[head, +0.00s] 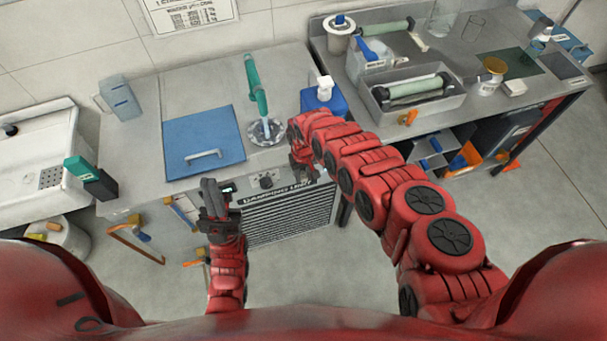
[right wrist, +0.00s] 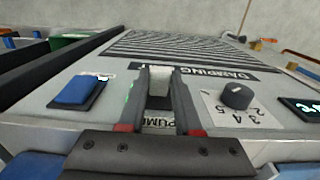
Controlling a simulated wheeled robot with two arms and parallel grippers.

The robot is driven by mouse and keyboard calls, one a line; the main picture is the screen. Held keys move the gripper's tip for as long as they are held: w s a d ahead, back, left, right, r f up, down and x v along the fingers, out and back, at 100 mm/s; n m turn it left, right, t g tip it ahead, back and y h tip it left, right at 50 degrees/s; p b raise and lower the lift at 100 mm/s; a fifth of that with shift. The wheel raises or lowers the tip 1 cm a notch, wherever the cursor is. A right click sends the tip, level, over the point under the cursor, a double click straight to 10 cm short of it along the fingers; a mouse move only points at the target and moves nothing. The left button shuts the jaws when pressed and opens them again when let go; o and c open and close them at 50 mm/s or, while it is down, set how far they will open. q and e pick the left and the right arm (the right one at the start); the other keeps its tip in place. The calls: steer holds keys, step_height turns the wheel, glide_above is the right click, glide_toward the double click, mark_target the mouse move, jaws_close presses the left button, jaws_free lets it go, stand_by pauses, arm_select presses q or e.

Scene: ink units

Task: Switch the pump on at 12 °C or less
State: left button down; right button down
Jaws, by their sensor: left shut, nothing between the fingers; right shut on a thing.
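The damping unit (head: 290,215) stands under the bench, with a grilled front and a control panel on top. In the right wrist view its panel shows a dark dial (right wrist: 236,95) with numbers, a blue rocker (right wrist: 76,91) and part of a green-lit display (right wrist: 303,108), cut off and unreadable. My right gripper (right wrist: 158,85) is shut on a small dark piece (right wrist: 158,103) at the PUMP label, apparently the pump switch; the fingers partly hide it. My left gripper (head: 212,190) is shut and empty, beside the panel's left end, near the display (head: 228,187).
A tray with a roller (head: 440,102) sits on the right bench. A white sink unit (head: 45,150) stands left. Floor is free in front.

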mark_target(302, 174)
steer(key=shift+w+a+f+g+b, duration=0.1)
steer(key=shift+w+f+g+b, duration=0.15)
steer(key=shift+b, duration=1.85)
steer(key=shift+r, duration=0.3)
steer(key=shift+r+g, duration=0.2)
steer(key=shift+g, duration=0.05)
steer(key=c, duration=0.6)
jaws_free()
steer(key=shift+s, duration=0.1)
step_height(302, 174, up, 17)
steer(key=w+b, duration=0.1)
steer(key=b, duration=0.1)
steer(key=shift+w+a, duration=0.2)
steer(key=shift+r, duration=0.1)
